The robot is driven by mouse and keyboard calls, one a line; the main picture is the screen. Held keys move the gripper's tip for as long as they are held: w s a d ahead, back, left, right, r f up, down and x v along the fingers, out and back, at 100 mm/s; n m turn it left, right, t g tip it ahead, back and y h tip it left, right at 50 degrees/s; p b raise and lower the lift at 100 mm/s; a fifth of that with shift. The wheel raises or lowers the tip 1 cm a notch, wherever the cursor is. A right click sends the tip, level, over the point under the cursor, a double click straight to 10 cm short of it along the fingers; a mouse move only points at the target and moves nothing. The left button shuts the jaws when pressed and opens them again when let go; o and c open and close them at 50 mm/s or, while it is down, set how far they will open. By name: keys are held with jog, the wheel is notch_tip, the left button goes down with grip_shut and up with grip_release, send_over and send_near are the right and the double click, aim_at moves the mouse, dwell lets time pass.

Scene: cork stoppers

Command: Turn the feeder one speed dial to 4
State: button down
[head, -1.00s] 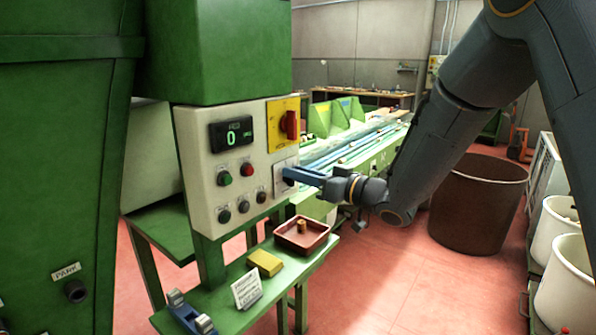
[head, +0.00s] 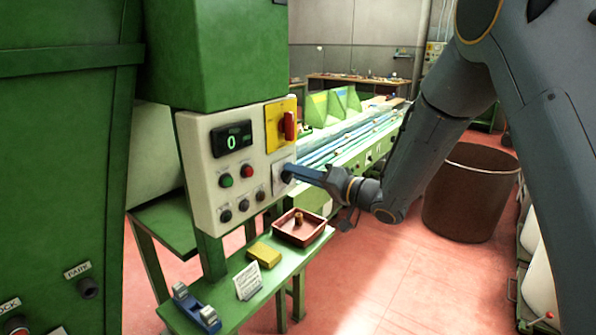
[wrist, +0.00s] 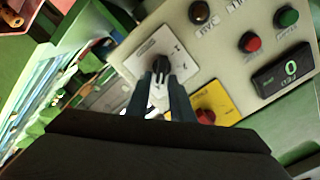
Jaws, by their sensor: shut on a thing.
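The feeder speed dial (wrist: 160,64) is a small black knob on a pale square plate (wrist: 147,48) with markings too small to read. The plate sits at the right edge of the control panel (head: 203,196), below the yellow and red switch. My gripper (head: 289,174) reaches the dial from the right in the head view and hides most of it. In the wrist view my gripper (wrist: 161,82) has its two blue fingers close together at the dial, shut on it. Which number the dial points to cannot be told.
A display (head: 231,139) on the panel reads 0. A red switch handle (head: 289,126) on a yellow plate (head: 271,119) is just above the dial. Green (head: 226,181) and red (head: 246,172) buttons are to the left. A shelf below holds a red-brown tray (head: 317,239), yellow block (head: 264,254) and card (head: 248,281).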

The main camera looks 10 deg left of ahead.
dwell(0.5)
jog(key=c, duration=1.8)
grip_release()
jog(key=b+v, duration=0.2)
jog(key=v, duration=0.6)
